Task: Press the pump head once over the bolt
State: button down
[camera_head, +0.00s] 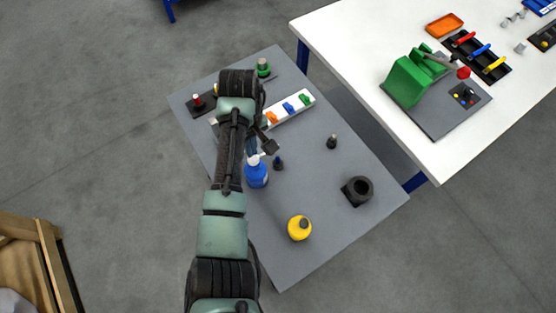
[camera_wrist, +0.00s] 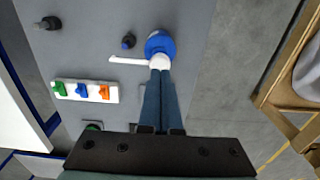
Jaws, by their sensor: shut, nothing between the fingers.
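A blue pump bottle (camera_head: 257,176) with a white pump head (camera_head: 254,159) stands upright on the grey table. In the wrist view the bottle (camera_wrist: 159,42) lies just beyond my fingertips, and its white pump head (camera_wrist: 158,62) has a long spout pointing left.
A white strip with coloured switches (camera_head: 289,107), a small black piece (camera_head: 331,142), a black ring block (camera_head: 358,190) and a yellow container (camera_head: 299,228) stand on the same table. A white table (camera_head: 360,50) with a green machine (camera_head: 407,80) is at the right.

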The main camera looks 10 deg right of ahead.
notch_tip(320, 180, up, 5)
jog(key=p, duration=0.4)
dwell(0.5)
jog(key=w+d+r+m+t+h+b, duration=0.1)
jog(key=w+d+r+t, duration=0.25)
jog(key=w+r, duration=0.25)
jog(key=w+d+r+m+t+h+b, duration=0.1)
jog(key=w+d+r+t, duration=0.1)
jog(key=w+r+t, duration=0.4)
notch_tip(320, 180, up, 17)
jog(key=w+m+t+b, duration=0.2)
jog(key=t, duration=0.2)
jog(key=s+r+t+b, duration=0.1)
jog(key=s+r+t, duration=0.2)
jog(key=r, duration=0.5)
jog(key=s+r+t+b, duration=0.1)
jog(key=s+r+t, duration=0.2)
jog(key=r, duration=0.5)
jog(key=s+a+r+t+y+b, duration=0.1)
jog(key=s+a+r+t, duration=0.1)
jog(key=s+r+t, duration=0.2)
jog(key=s+a+r+t+y+b, duration=0.1)
jog(key=s+a+r+t, duration=0.2)
jog(key=s+r, duration=0.7)
jog(key=shift+s+a+t, duration=0.25)
jog(key=shift+s+t, duration=0.2)
jog(key=shift+s, duration=0.6)
